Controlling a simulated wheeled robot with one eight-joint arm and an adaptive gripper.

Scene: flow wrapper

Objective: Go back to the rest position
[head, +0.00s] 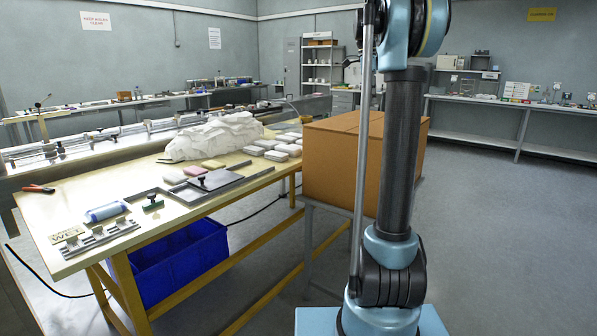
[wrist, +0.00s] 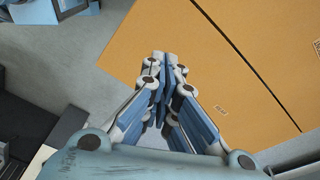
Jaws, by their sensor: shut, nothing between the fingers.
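My gripper (wrist: 160,62) shows in the wrist view with its fingers together and nothing between them. It hangs over the brown cardboard box (wrist: 215,50), whose closed top with a centre seam fills much of that view. I cannot tell the height of the fingertips above the box. In the head view my arm stands upright at the right of the middle, in front of the cardboard box (head: 325,165). The gripper itself is out of the head view, above its top edge.
A yellow-legged table (head: 100,190) on the left bears a crumpled white sheet (head: 213,137), several small packs (head: 275,155), a blue roller (head: 105,212) and red-handled pliers (head: 38,188). A blue bin (head: 180,262) sits under it. The floor (head: 500,230) at right is clear.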

